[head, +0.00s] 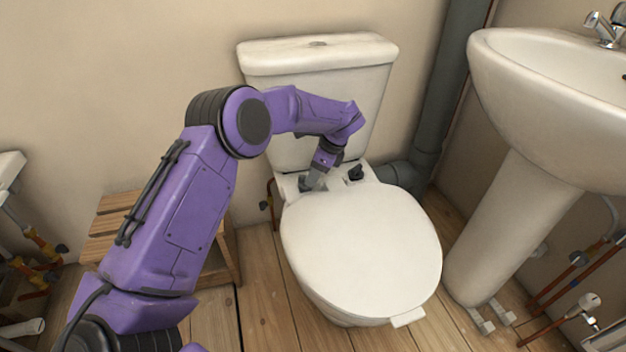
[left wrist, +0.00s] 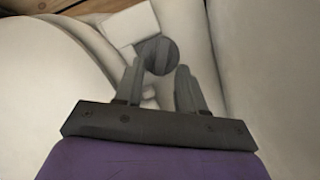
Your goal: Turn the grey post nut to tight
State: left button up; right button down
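The grey post nut (left wrist: 159,54) shows in the left wrist view as a round dark grey knob just past my fingertips. It sits by a pale block at the back of the white toilet seat. My left gripper (left wrist: 160,68) has its two fingers apart, one to each side of the nut's near edge. I see no clear contact on both sides. In the head view my left gripper (head: 311,183) points down at the left seat hinge and hides most of the nut. A second, dark knob (head: 356,173) stands at the right hinge. My right gripper is not in view.
The closed toilet lid (head: 362,245) lies in front of the gripper and the cistern (head: 318,58) rises close behind it. A grey waste pipe (head: 430,110) and a pedestal basin (head: 545,90) stand to the right. A wooden stool (head: 112,215) is at left, behind my arm.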

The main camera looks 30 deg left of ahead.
pick_arm(q)
jog(key=shift+a+f, duration=0.2)
jog(key=shift+f, duration=0.25)
grip_shut()
